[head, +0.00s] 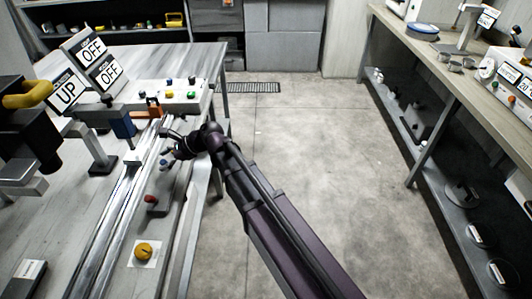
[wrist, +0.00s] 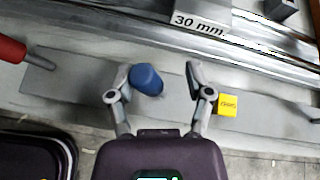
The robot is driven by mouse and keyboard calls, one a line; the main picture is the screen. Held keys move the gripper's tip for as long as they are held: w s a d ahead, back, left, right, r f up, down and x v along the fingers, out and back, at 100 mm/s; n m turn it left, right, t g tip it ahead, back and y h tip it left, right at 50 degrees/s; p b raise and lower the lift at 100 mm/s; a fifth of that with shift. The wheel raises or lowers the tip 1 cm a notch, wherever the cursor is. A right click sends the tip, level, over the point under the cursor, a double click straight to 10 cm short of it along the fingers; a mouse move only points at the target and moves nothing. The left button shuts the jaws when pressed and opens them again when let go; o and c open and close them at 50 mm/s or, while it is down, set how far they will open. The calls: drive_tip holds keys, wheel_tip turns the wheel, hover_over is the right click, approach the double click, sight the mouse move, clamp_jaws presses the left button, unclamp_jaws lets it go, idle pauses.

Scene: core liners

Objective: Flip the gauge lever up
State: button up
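My gripper (wrist: 160,78) is open in the wrist view, with its two fingers spread apart. A blue knob (wrist: 146,80) lies between the fingers, close to the left one; I cannot tell whether they touch. It may be the gauge lever's end, but no label confirms this. In the head view my gripper (head: 175,153) is over the bench rail, beside a small blue piece (head: 164,163). A lever with a red handle (wrist: 12,50) is at the wrist view's left edge; a red knob (head: 150,199) also shows in the head view. The lever's pivot is not clear.
A yellow tag (wrist: 228,105) sits right of the gripper. A block marked 30 mm (wrist: 202,17) is on the metal rails. A yellow dial (head: 144,252) is nearer on the bench. The floor (head: 320,150) is clear.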

drive_tip(key=shift+w+m+g+b, duration=0.45)
drive_tip(key=shift+w+m+g, duration=0.65)
drive_tip(key=w+m+g+b, duration=0.1)
drive_tip(key=w+m+g+y+b, duration=0.1)
drive_tip(key=b, duration=0.1)
drive_tip(key=shift+d+f+m, duration=0.1)
drive_tip(key=shift+f+m, duration=0.3)
drive_tip(key=shift+d+r+g, duration=0.25)
drive_tip(key=shift+r+g, duration=0.05)
drive_tip(key=p+v, duration=0.5)
drive_tip(key=v, duration=0.9)
drive_tip(key=s+d+f+n+t+h+p, duration=0.1)
drive_tip(key=s+d+n+h+p, duration=0.3)
drive_tip(key=d, duration=0.5)
drive_tip(key=s+d+f+n+t+h+p, duration=0.2)
drive_tip(key=s+d+n+h+p, duration=0.1)
drive_tip(key=d+n, duration=0.5)
drive_tip(key=shift+s+d+f+n+t+h+p, duration=0.25)
drive_tip(key=shift+s+d+t+h+p, duration=0.2)
drive_tip(key=shift+s+d, duration=0.7)
drive_tip(key=shift+s+a, duration=0.15)
drive_tip(key=shift+s, duration=0.15)
drive_tip(key=s+d+f+n+h, duration=0.1)
drive_tip(key=s+d+n+h, duration=0.4)
drive_tip(key=d, duration=0.7)
drive_tip(key=shift+s+f+n+t, duration=0.4)
drive_tip(key=shift+s+n, duration=0.5)
drive_tip(key=shift+n, duration=0.45)
